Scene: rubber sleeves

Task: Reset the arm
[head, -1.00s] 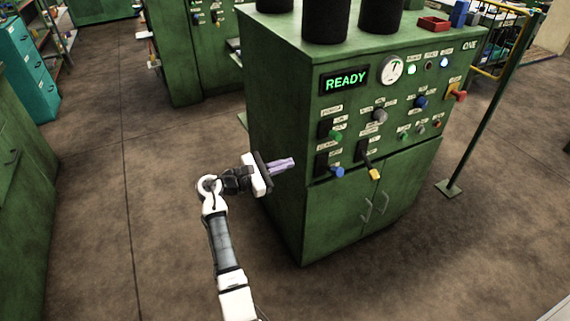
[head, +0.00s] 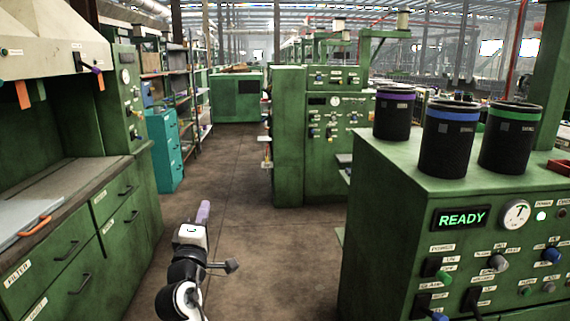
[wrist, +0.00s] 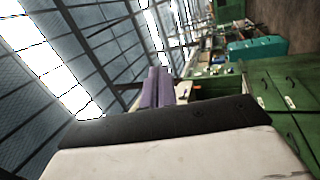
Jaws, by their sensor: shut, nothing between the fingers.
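My gripper (head: 203,212) is at the lower middle left of the head view, raised over the aisle floor and pointing away from me. Its purple fingers are together with nothing between them. They also show in the wrist view (wrist: 157,88), against the roof and the green cabinets. The gripper touches nothing. My white and black wrist is folded below it, and the rest of my arm is out of the picture.
A green machine (head: 390,235) with a lit READY display (head: 461,218) stands at right. Black sleeves with purple (head: 394,115), blue (head: 448,140) and green (head: 510,138) bands stand on top. Green drawers (head: 75,262) line the left. The aisle (head: 237,180) between is clear.

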